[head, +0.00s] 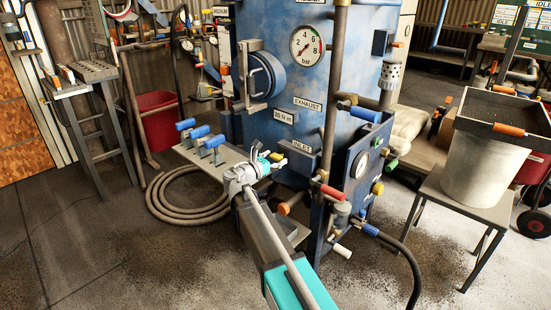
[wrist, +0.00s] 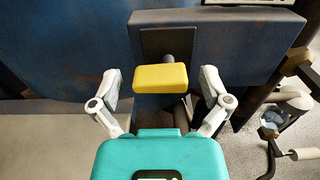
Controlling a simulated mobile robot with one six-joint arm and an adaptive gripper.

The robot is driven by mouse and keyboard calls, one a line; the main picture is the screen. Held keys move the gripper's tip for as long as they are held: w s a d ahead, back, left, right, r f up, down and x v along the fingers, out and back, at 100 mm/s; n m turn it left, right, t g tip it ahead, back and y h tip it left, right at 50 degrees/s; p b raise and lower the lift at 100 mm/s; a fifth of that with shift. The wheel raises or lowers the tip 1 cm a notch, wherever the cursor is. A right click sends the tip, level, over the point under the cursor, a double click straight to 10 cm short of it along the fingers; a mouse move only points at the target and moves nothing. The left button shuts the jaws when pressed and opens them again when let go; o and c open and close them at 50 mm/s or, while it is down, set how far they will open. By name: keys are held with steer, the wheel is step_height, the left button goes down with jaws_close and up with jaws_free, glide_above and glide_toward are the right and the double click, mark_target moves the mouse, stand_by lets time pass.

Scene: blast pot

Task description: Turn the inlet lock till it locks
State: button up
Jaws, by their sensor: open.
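The inlet lock appears to be the yellow block-shaped handle (wrist: 160,78) on a short dark stem from a dark plate (wrist: 168,45) on the blue pot. In the head view its yellow end (head: 277,157) shows just past my gripper (head: 264,160), left of the INLET label (head: 299,146). In the wrist view my gripper (wrist: 160,88) is open, with one finger on each side of the yellow handle. Gaps show between the handle and both fingers. The handle lies roughly level. In the head view my gripper hides part of the handle's surroundings.
A bracket shelf with blue-handled tools (head: 208,143) stands left of my gripper. A red-handled valve (head: 331,191) and pipes are close on the right. A coiled hose (head: 188,205) lies on the floor. A bucket (head: 485,165) stands on a small table at right.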

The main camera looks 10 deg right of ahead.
steer(key=c, duration=1.2)
steer(key=shift+o, duration=0.2)
steer(key=shift+m, duration=0.4)
steer(key=m, duration=0.4)
steer(key=shift+r, duration=0.2)
steer(key=m, duration=0.4)
steer(key=shift+s+r+m+p, duration=0.1)
steer(key=shift+r+m+p, duration=0.05)
steer(key=shift+m+p, duration=0.2)
steer(key=m, duration=0.4)
steer(key=shift+s+d+m, duration=0.1)
steer(key=shift+d+m, duration=0.05)
steer(key=shift+m, duration=0.1)
steer(key=shift+s+r+m, duration=0.1)
steer(key=shift+m, duration=1.9)
steer(key=shift+d, duration=0.1)
